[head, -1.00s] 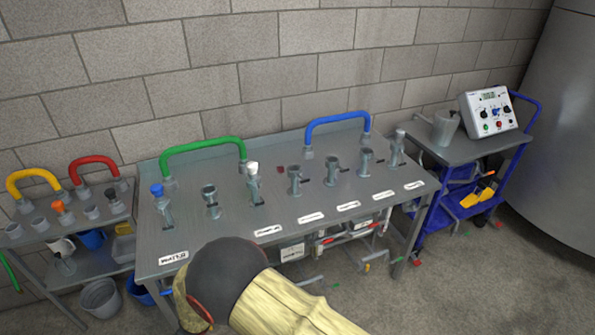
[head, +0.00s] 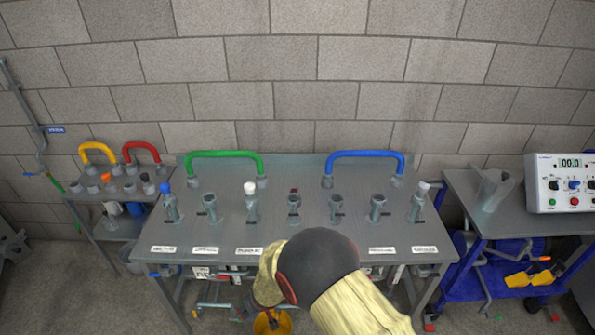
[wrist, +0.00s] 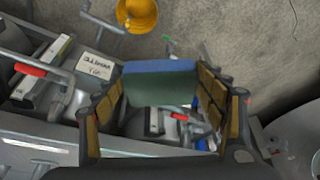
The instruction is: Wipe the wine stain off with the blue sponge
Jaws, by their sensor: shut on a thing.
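The blue sponge (wrist: 160,84) is a block with a blue upper face and a darker greenish side. My gripper (wrist: 161,98) is shut on it in the wrist view, one padded finger at each side. In the head view my arm hides the gripper and sponge. A small dark red patch (head: 294,190) shows at the back middle of the grey bench (head: 235,232), behind a metal cup; it looks like the wine stain. The sponge appears in front of the bench, apart from the patch.
Several upright metal holders, one a cup (head: 294,204), stand along the bench. Green (head: 225,154) and blue (head: 365,155) arched handles rise behind. A side table (head: 120,190) is left; a blue cart (head: 475,215) with a control box (head: 562,185) is right.

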